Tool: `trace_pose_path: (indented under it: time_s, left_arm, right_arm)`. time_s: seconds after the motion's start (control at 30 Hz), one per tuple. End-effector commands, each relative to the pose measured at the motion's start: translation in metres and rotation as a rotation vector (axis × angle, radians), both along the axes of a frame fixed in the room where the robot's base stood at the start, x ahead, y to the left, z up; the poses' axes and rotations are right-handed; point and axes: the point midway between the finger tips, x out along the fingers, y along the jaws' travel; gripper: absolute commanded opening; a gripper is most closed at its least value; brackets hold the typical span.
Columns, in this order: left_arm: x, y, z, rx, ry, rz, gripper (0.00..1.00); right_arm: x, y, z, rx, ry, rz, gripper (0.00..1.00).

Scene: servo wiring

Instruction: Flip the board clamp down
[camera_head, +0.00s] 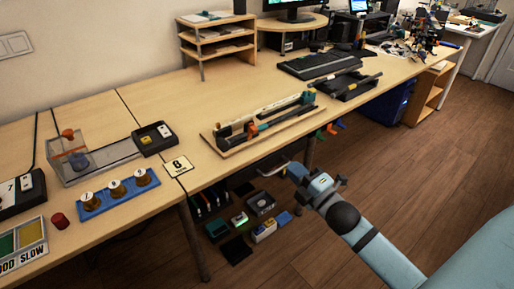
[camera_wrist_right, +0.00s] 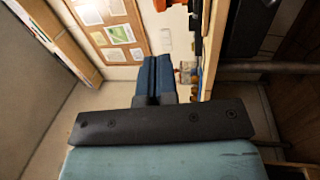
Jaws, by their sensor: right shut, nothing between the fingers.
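A long wooden board (camera_head: 228,149) lies near the front edge of the table. It carries a rail-like fixture (camera_head: 265,111) with pale, dark, teal and orange parts. An orange piece (camera_head: 251,129) sits toward its left half, and a teal piece (camera_head: 307,98) is at its right end. I cannot tell which part is the clamp, or whether it is up or down. My right gripper (camera_head: 292,172) is in front of and below the table edge, apart from the board. It is shut and empty, and its blue fingers also show in the right wrist view (camera_wrist_right: 157,76). My left gripper is out of view.
A number card (camera_head: 178,166), a blue tray with several knobs (camera_head: 118,190) and a clear box (camera_head: 75,162) are left of the board. A black tray (camera_head: 348,84) and keyboard (camera_head: 312,65) are behind and right. Small boxes lie beneath the table.

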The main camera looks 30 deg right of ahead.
Motion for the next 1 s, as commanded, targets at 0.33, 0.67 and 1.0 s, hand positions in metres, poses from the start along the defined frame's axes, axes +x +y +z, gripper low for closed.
trace_pose_path:
  time_s: [0.33, 0.67, 1.0]
  left_arm:
    - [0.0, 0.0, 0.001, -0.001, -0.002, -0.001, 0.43]
    - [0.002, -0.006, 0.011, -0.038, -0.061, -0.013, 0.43]
    - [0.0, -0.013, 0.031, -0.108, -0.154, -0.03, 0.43]
  right_arm:
    - [0.002, 0.0, 0.001, 0.0, -0.001, 0.0, 0.0]
    - [0.047, 0.004, 0.008, -0.001, -0.005, 0.002, 0.0]
    - [0.11, 0.009, 0.018, 0.0, -0.003, 0.001, 0.0]
